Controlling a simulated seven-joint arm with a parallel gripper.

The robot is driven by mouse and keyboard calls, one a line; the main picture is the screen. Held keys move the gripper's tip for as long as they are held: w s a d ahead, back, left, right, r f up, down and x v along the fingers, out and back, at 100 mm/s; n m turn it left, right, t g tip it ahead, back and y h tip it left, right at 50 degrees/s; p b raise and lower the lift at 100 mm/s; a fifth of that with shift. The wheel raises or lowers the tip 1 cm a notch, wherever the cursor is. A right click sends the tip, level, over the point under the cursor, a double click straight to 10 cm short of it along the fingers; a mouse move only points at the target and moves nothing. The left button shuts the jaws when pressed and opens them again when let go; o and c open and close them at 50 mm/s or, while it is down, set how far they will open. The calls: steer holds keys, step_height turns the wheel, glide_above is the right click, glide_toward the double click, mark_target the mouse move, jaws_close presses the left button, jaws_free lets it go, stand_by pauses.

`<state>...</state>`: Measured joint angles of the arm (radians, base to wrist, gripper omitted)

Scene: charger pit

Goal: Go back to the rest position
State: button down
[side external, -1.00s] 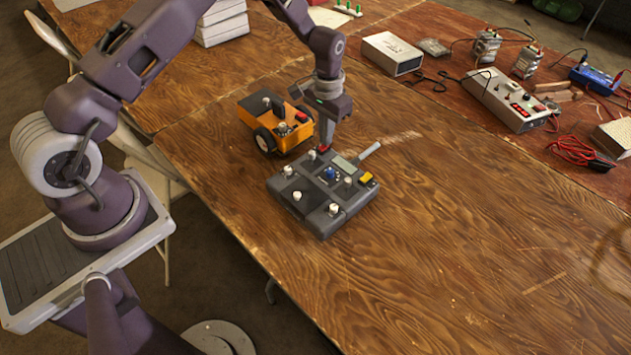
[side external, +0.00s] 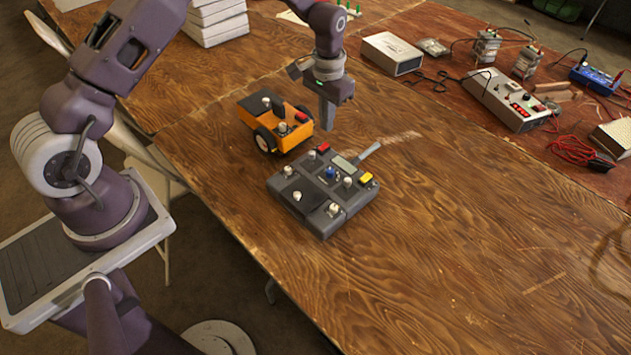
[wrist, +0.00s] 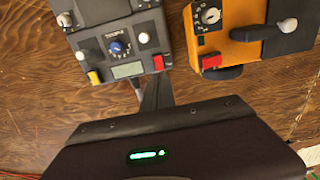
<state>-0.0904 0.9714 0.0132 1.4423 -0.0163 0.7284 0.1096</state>
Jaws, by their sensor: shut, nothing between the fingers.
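My gripper (side external: 327,125) is shut and empty. It points down and hangs in the air above the table, behind the grey control box and to the right of the orange box. The grey control box (side external: 340,213) lies on the table with white knobs, a blue knob, a red button (side external: 323,147), a yellow button and a small display. It also shows at the top of the wrist view (wrist: 150,30). In the wrist view my gripper's dark housing fills the bottom, and the fingertips are hard to make out.
The orange wheeled box (side external: 290,136) stands just behind the grey box, near my gripper. White boxes (side external: 215,20) are stacked at the back. A white box (side external: 391,54), a grey instrument (side external: 505,100) and red cables (side external: 580,152) lie on the right. The front right of the table is clear.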

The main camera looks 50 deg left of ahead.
steer(key=s+d+r+t, duration=0.1)
steer(key=s+r, duration=0.4)
steer(key=r, duration=0.6)
steer(key=s+d+r+t, duration=0.15)
steer(key=s+r, duration=0.35)
steer(key=r, duration=0.6)
steer(key=s+d+r+t, duration=0.1)
steer(key=s+r+t, duration=0.15)
steer(key=s, duration=0.95)
steer(key=s+d+r+t, duration=0.1)
steer(key=s+r, duration=0.2)
steer(key=s, duration=0.8)
steer(key=w+a+f+g, duration=0.1)
steer(key=w, duration=0.8)
steer(key=w+a+f+g, duration=0.1)
steer(key=w+f+g, duration=0.1)
steer(key=w, duration=0.8)
steer(key=w+a+f+g, duration=0.1)
steer(key=w+a+f, duration=0.1)
steer(key=w+f, duration=1)
step_height(320, 180, down, 4)
steer(key=shift+a+r+g, duration=0.25)
steer(key=shift+g, duration=0.05)
steer(key=shift+w+f, duration=0.1)
